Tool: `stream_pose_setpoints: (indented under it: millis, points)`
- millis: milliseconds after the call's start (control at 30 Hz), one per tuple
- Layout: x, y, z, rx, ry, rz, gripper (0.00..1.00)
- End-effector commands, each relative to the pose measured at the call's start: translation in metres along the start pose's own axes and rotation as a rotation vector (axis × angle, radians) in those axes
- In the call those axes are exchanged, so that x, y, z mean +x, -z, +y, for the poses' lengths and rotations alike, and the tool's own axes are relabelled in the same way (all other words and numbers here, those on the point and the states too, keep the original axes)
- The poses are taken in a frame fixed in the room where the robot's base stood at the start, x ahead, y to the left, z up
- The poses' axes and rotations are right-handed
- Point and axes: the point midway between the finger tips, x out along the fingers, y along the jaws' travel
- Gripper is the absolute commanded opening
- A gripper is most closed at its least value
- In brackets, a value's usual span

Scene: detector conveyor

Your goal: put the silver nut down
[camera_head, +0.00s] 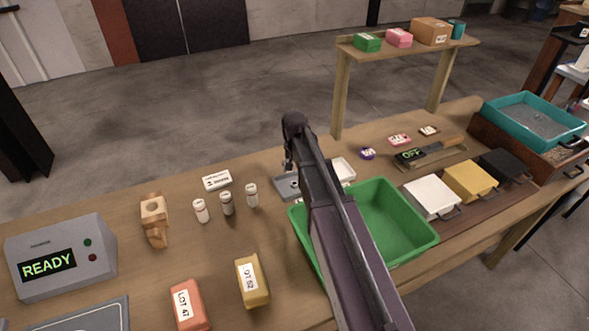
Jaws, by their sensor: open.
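No silver nut can be made out in the head view. My arm rises from the bottom edge, bends near the middle and comes down behind its own links. Its end is hidden there, so I see neither my gripper's fingers nor anything between or below them. A small grey tray (285,187) shows just left of my arm. A small white tray (344,168) shows just right of it. My arm covers the table between the two.
A green bin (395,225) sits right of my arm, partly covered by it. White (432,197), yellow (470,181) and black (506,164) boxes stand farther right. Small bottles (227,203), a wooden holder (155,217) and a READY device (62,257) stand left. LOT packs (252,281) lie in front.

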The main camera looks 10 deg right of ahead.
Motion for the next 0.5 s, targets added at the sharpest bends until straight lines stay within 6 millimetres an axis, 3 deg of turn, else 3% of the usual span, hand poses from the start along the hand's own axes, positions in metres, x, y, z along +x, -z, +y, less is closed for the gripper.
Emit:
stream_pose_setpoints:
  millis: [500]
  points:
    - [-0.045, 0.000, 0.000, -0.001, 0.000, 0.000, 0.72]
